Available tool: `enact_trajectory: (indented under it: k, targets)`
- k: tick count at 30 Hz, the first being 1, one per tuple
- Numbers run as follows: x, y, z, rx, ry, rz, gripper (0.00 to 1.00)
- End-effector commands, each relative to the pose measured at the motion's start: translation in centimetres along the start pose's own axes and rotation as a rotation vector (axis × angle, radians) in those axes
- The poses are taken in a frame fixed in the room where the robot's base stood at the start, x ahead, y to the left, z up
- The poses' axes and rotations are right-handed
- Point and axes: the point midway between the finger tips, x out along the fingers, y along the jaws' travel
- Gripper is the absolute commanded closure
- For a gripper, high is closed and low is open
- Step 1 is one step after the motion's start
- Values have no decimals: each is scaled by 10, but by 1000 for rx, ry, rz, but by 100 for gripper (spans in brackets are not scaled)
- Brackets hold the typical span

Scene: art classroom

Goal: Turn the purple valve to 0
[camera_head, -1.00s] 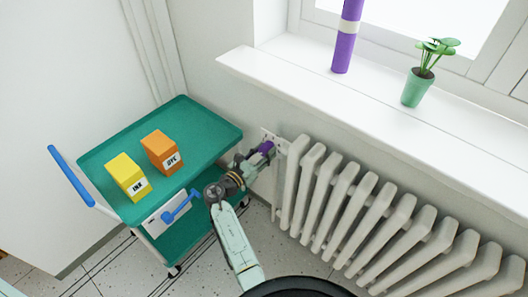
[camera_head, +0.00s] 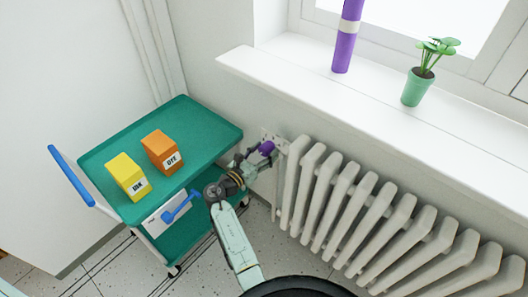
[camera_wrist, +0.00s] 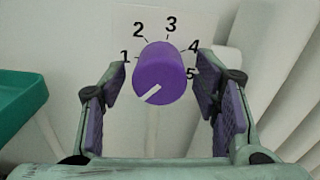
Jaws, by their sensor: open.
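The purple valve (camera_head: 266,147) is a round knob on the wall at the left end of the radiator. In the wrist view the valve (camera_wrist: 158,72) faces me, with a white line on its front running toward the lower left. Numbers 1 to 5 are printed around it on a white plate (camera_wrist: 150,22); no 0 is visible. My gripper (camera_head: 256,159) is open just in front of the valve. In the wrist view its two purple-padded fingers stand left and right of the valve, with gaps showing on both sides.
The white radiator (camera_head: 365,205) stands right of the valve, below the window sill (camera_head: 300,83). A green cart (camera_head: 205,120) with a yellow box (camera_head: 127,175) and an orange box (camera_head: 162,150) stands to the left, close to my arm. A potted plant (camera_head: 416,88) and purple tube (camera_head: 346,45) stand on the sill.

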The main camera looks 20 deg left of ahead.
Motion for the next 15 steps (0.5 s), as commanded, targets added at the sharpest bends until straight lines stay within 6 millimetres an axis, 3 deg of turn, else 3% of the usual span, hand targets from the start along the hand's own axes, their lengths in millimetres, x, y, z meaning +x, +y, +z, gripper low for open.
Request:
enact_trajectory:
  k: [7, 15]
  targets:
    - [-20, 1, 0, 0, 1, 2, 44]
    - [-78, 0, 0, 0, 1, 3, 44]
